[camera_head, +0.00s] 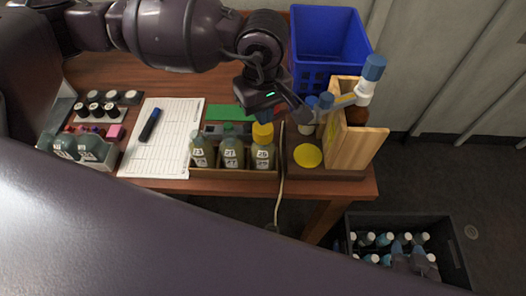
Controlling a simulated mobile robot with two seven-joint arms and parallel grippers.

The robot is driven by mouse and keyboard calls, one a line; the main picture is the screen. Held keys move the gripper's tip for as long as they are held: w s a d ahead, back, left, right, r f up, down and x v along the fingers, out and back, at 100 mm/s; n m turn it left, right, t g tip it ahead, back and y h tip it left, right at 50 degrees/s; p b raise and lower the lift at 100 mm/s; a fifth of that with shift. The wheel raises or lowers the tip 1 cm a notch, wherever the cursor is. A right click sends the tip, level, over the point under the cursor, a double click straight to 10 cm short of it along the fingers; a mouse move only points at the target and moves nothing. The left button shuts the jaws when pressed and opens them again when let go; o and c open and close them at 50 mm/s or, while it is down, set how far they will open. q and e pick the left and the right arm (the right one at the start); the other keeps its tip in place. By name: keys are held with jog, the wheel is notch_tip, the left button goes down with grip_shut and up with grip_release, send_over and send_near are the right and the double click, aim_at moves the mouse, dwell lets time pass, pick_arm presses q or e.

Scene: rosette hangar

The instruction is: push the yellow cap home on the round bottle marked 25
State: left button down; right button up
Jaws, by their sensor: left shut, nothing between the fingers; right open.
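The round bottle marked 25 (263,157) stands upright at the right end of a wooden rack, holding yellow-green liquid. The yellow cap (263,133) sits on top of its neck. I cannot tell whether the cap is fully seated. My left gripper (258,117) is shut and empty, pointing down just above the cap. Whether it touches the cap is unclear. My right gripper (409,256) is open, low over the dark crate at the lower right, away from the bottle and partly blending with the crate's contents.
Bottles marked 23 (201,151) and 27 (231,152) share the rack (222,174). A cable (280,175) hangs beside it. A wooden stand (357,146), a yellow disc (307,155) and a blue crate (329,45) are to the right. The dark crate (454,258) holds several bottles.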

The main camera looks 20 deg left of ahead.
pick_arm(q)
jog(key=shift+f+b, duration=0.55)
jog(key=shift+f, duration=0.1)
jog(key=shift+f+b, duration=0.4)
jog(key=shift+f, duration=0.35)
pick_arm(e)
notch_tip(320, 180, down, 3)
jog(key=shift+s+r, duration=0.1)
jog(key=shift+s, duration=0.05)
pick_arm(q)
jog(key=shift+r, duration=0.15)
jog(key=shift+r, duration=0.45)
jog(key=shift+r+p, duration=0.35)
jog(key=shift+r, duration=0.55)
jog(key=shift+r+p, duration=0.65)
jog(key=shift+r, duration=1.4)
pick_arm(e)
notch_tip(320, 180, up, 3)
jog(key=shift+f, duration=0.1)
